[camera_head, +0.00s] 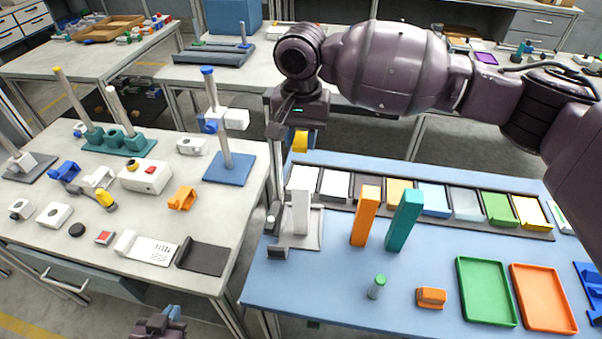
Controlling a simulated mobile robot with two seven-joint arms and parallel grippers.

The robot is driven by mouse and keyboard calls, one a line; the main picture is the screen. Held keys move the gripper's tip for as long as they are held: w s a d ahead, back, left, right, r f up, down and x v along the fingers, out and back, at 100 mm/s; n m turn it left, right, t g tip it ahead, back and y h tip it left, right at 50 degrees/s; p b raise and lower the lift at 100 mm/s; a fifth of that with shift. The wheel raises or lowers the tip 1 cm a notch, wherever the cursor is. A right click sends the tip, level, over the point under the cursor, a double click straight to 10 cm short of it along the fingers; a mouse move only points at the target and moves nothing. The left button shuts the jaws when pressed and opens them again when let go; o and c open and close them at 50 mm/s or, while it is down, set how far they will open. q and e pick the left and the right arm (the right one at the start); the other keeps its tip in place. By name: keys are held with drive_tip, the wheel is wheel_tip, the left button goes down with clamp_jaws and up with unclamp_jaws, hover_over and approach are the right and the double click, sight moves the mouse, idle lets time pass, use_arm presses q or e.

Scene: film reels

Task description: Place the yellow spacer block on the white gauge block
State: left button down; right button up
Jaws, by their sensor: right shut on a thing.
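My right gripper (299,127) hangs over the far left edge of the blue table and is shut on the yellow spacer block (300,142). The block shows below the fingers, in the air. The white gauge block (301,212) stands upright on a pale base plate at the table's left side. It is lower in the picture than the yellow block, and the two are apart. My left gripper (160,327) is only partly in view at the bottom edge, away from both blocks; its fingers cannot be made out clearly.
Tall orange (364,217) and teal (403,222) blocks stand right of the white block. A row of coloured bins (433,199) lies behind. Green (487,292) and orange (543,298) trays lie at right. The blue table's front left is clear.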

hover_over(301, 183)
wheel_tip(301, 183, down, 6)
drive_tip(key=shift+f, duration=2.2)
use_arm(q)
drive_tip(key=shift+w+r, duration=0.1)
drive_tip(key=shift+w, duration=0.2)
drive_tip(key=shift+s, duration=0.15)
use_arm(e)
drive_tip(key=o, duration=0.9)
drive_tip(key=shift+o, duration=0.2)
